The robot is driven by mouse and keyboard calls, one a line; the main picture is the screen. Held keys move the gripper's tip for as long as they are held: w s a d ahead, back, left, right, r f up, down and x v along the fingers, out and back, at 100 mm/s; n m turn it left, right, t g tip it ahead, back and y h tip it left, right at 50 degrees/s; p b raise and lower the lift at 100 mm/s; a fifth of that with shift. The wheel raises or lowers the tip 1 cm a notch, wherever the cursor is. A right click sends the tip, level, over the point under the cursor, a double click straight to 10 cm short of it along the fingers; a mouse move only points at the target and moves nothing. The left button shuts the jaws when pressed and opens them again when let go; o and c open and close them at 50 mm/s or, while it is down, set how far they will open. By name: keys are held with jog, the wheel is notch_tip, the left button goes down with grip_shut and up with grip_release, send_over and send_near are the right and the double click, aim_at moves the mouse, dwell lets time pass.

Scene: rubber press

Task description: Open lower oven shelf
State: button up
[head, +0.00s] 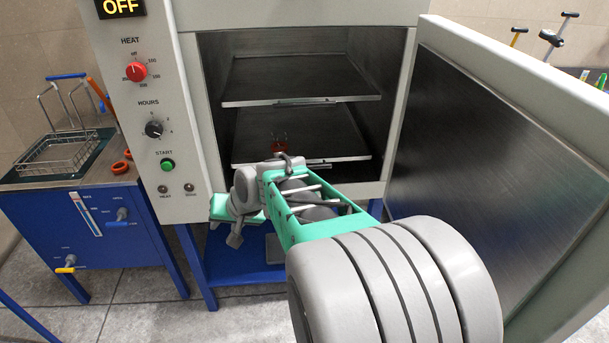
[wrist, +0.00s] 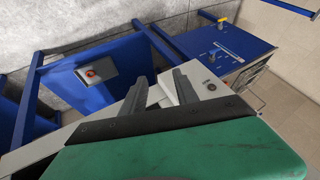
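The grey oven (head: 193,120) stands open. Its lower shelf (head: 335,132) is a flat metal tray inside the chamber, with a small handle (head: 320,166) at its front edge. My arm covers part of that front edge. The upper shelf (head: 300,75) sits above it. My gripper (head: 235,238) is outside the oven, low and in front of its left front edge, left of the lower shelf's handle. In the wrist view my gripper (wrist: 160,77) has its two fingers apart, with nothing held between them. The shelves are not clearly seen in the wrist view.
The oven door (head: 480,160) is swung wide open on the right. A control panel (head: 150,110) is left of the opening. A blue bench (head: 90,235) with a wire basket (head: 58,155) stands at the left.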

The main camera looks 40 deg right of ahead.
jog(key=w+d+f+m+t+h+b, duration=0.1)
jog(key=w+d+f+m+t+b, duration=0.2)
jog(key=d, duration=0.6)
jog(key=w+d+f+m+t+b, duration=0.1)
jog(key=w+d+f+m+t, duration=0.15)
jog(key=d+m, duration=0.45)
jog(key=s+d+m+t+h+b, duration=0.25)
jog(key=d+m, duration=0.25)
jog(key=d, duration=1.1)
jog(key=shift+h, duration=0.35)
jog(key=x, duration=0.3)
jog(key=r+x, duration=0.1)
jog(key=x, duration=0.2)
jog(key=shift+w+d+r+p, duration=0.1)
jog(key=shift+w+d+p, duration=0.15)
jog(key=shift+w, duration=0.75)
jog(key=shift+s, duration=0.1)
grip_shut()
